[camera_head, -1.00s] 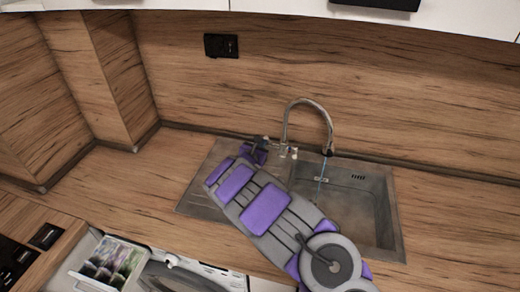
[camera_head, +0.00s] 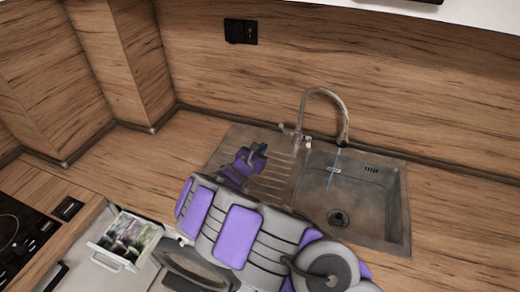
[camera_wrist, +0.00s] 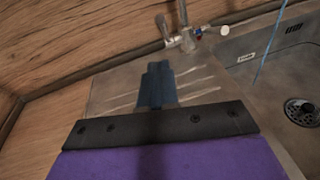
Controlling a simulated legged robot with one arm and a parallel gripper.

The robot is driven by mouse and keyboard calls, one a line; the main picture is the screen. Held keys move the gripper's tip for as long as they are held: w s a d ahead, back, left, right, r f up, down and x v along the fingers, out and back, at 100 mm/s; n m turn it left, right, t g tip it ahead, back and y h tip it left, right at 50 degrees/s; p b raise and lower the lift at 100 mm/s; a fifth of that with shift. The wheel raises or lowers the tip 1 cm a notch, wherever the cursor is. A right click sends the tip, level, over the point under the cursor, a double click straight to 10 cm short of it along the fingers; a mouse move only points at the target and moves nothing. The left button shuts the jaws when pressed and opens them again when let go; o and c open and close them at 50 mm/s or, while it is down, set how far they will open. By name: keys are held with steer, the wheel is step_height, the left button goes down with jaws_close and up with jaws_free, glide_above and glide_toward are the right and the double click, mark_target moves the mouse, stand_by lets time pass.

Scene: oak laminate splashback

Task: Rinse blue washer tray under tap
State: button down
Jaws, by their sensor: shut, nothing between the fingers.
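The tap (camera_head: 325,98) arches over the sink basin (camera_head: 375,215), and a thin blue stream of water (camera_head: 333,168) falls from its spout. My gripper (camera_head: 259,149) is above the ribbed drainboard, left of the tap and outside the stream. Its dark blue-grey fingers are shut and empty; they show together in the wrist view (camera_wrist: 157,72), with the tap's base (camera_wrist: 184,38) beyond them. I cannot make out a blue washer tray in either view. The basin looks empty, with its drain (camera_head: 338,218) visible.
The drainboard (camera_head: 222,157) lies left of the basin. Bare counter (camera_head: 150,165) lies left of the sink. A wooden splashback (camera_head: 210,75) stands behind.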

mark_target(281, 127)
steer(key=c, duration=1.8)
jaws_free()
steer(key=shift+s+a+r, duration=0.15)
steer(key=shift+s+a, duration=0.25)
steer(key=shift+s, duration=0.15)
steer(key=shift+o, duration=0.9)
steer(key=shift+f, duration=0.25)
steer(key=o, duration=0.3)
steer(key=shift+w+d+f+t+h+b, duration=0.1)
steer(key=shift+w+f+t+h+b, duration=0.15)
steer(key=shift+f+h+b, duration=0.45)
steer(key=shift+o, duration=1.1)
steer(key=shift+w+d+t+h, duration=0.1)
steer(key=shift+w+t+h, duration=0.05)
steer(key=shift+t+h, duration=0.25)
steer(key=b+x, duration=0.3)
steer(key=x, duration=1.4)
steer(key=shift+w+r, duration=0.15)
jaws_close()
